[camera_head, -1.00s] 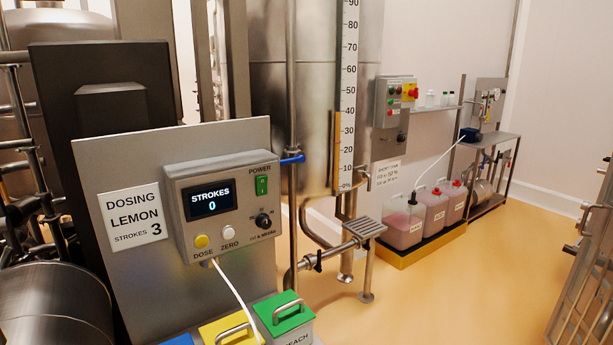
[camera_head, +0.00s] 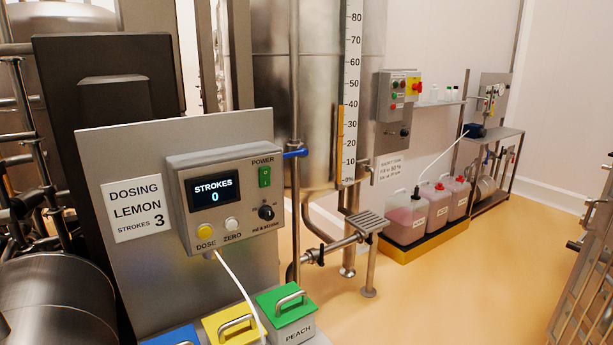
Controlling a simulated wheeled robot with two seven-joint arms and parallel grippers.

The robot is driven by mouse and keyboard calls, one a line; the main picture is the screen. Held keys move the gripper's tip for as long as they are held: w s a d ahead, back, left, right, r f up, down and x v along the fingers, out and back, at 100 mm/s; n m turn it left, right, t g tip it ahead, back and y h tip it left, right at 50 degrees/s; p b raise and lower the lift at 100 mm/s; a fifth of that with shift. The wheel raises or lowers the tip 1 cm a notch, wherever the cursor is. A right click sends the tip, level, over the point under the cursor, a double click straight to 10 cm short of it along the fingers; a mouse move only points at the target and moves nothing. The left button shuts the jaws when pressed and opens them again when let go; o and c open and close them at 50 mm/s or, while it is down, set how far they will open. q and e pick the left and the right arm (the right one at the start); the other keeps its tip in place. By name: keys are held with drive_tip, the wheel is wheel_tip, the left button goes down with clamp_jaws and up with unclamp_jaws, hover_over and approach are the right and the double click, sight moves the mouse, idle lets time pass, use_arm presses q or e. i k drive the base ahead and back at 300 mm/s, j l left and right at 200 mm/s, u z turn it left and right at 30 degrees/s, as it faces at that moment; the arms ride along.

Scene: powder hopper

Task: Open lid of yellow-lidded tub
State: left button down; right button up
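The yellow-lidded tub shows at the bottom of the head view, with its yellow lid (camera_head: 226,327) closed and a metal handle on top. Its body is mostly cut off by the picture's lower edge. A white tube hangs from the dosing unit (camera_head: 226,197) and passes in front of the lid's right side. A green-lidded tub (camera_head: 296,332) marked PEACH stands to its right, and a blue lid (camera_head: 172,338) shows to its left. Neither of my grippers can be seen.
The dosing unit is mounted on a grey metal panel (camera_head: 110,150) behind the tubs. Its display reads STROKES 0, and a sign (camera_head: 137,211) reads DOSING LEMON STROKES 3. Pink canisters (camera_head: 404,221) stand at the right. The orange floor (camera_head: 470,290) there is open.

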sight(236, 324)
drive_tip(key=i+l, duration=0.7)
drive_tip(key=l, duration=0.2)
